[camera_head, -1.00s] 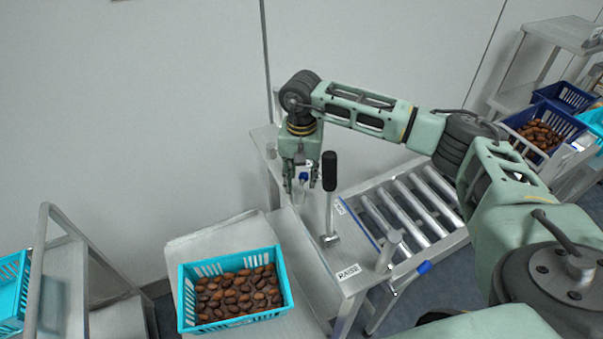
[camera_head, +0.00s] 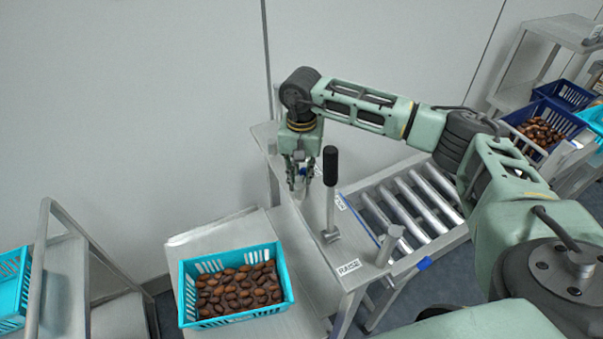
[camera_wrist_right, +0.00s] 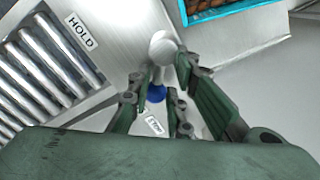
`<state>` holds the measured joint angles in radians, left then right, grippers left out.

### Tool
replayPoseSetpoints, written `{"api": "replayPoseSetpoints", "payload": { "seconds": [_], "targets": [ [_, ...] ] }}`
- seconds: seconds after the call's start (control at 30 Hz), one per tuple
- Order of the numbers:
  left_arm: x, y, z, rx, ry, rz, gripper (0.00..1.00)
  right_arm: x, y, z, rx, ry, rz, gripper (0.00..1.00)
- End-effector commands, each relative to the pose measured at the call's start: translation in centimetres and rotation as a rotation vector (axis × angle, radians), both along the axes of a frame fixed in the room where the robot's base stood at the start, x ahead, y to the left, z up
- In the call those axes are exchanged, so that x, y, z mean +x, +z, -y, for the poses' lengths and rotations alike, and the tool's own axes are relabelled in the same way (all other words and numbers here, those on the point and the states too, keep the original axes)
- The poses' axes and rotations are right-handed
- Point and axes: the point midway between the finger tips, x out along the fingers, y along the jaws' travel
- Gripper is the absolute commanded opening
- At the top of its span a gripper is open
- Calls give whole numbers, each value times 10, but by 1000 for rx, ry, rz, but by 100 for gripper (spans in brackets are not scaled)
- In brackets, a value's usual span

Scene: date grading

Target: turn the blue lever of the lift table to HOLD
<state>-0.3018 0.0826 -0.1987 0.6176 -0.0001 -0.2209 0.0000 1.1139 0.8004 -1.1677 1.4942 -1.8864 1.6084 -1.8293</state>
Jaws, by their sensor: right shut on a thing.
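My right gripper (camera_head: 301,183) is over the lift table's grey top (camera_head: 308,228), behind an upright lever with a black grip (camera_head: 331,165). In the right wrist view its fingers (camera_wrist_right: 158,82) are closed in around the blue lever, whose blue part (camera_wrist_right: 156,93) shows between them. A pale round end (camera_wrist_right: 163,47) shows just past the fingertips. The HOLD label (camera_wrist_right: 80,32) lies to the left of the fingers, by the rollers. A smaller label (camera_wrist_right: 154,125) is too small to read. The fingers hide much of the lever. My left gripper is out of view.
A RAISE label (camera_head: 348,267) is at the table's front. A roller conveyor (camera_head: 415,205) adjoins on the right. A turquoise basket of dates (camera_head: 286,285) stands on a stand at the left. Blue crates (camera_head: 565,95) stand at the far right. A plain wall is behind.

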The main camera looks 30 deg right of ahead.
Motion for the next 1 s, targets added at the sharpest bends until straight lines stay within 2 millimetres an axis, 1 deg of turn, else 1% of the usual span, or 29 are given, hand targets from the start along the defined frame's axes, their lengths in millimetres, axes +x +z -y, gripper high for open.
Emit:
{"api": "replayPoseSetpoints", "payload": {
  "seconds": [0.1, 0.2, 0.47, 0.67, 0.87, 1.0],
  "targets": [
    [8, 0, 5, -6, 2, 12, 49, 1, 1, 1, 0, -6, 4, 0],
    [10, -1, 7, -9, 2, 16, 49, 1, 1, 1, -1, -15, 4, 0],
    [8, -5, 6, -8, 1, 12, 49, 0, 2, 3, -2, -50, 5, 0],
    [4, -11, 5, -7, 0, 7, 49, 0, 1, 5, -2, -103, 6, 0],
    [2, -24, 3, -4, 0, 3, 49, -3, 0, 8, -4, -219, 7, 0],
    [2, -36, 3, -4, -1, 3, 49, -6, -1, 10, -3, -347, 9, 0]
  ]
}}
